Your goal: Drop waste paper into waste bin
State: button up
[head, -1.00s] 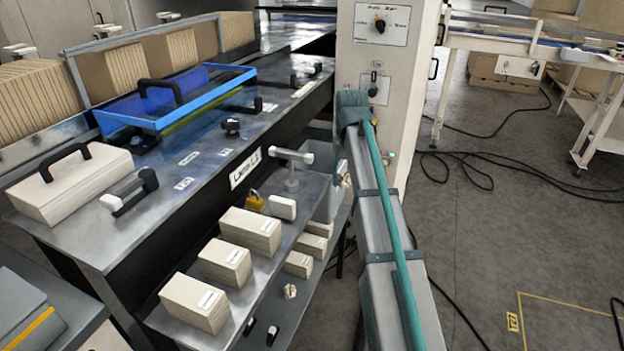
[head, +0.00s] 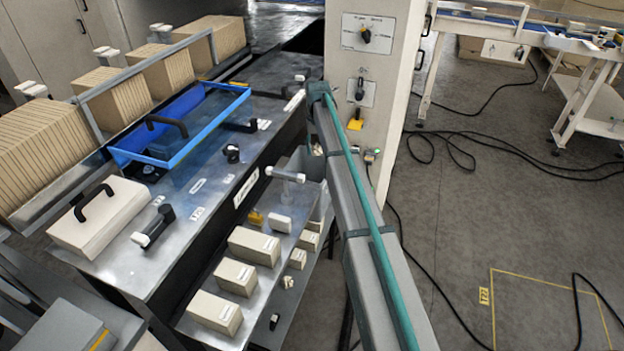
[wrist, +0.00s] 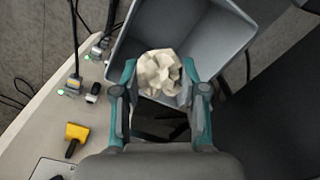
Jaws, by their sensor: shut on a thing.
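In the wrist view, a crumpled cream ball of waste paper (wrist: 160,75) sits between the teal-edged fingers of my gripper (wrist: 161,68), which is shut on it. Beyond the paper is the open grey waste bin (wrist: 226,48). The paper overlaps the bin's opening in this view; its exact height above the bin I cannot tell. In the head view, part of the grey bin (head: 303,162) shows beside the pillar, left of my arm. My arm mostly hides the gripper there.
A cream control pillar (head: 378,75) with switches stands behind my arm. A metal bench to the left holds a blue-rimmed tray (head: 168,160) and a cream handled block (head: 100,216). A shelf below carries several cream boxes (head: 236,277). Cables lie on the floor at right.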

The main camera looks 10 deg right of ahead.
jog(key=shift+w+a+p, duration=0.15)
jog(key=shift+w+p, duration=0.45)
jog(key=shift+w, duration=0.3)
jog(key=shift+w+f, duration=0.15)
jog(key=shift+f, duration=0.15)
jog(key=shift+f+b, duration=1.2)
jog(key=shift+f, duration=1.7)
jog(key=o, duration=0.8)
notch_tip(320, 180, up, 12)
jog(key=shift+r, duration=0.1)
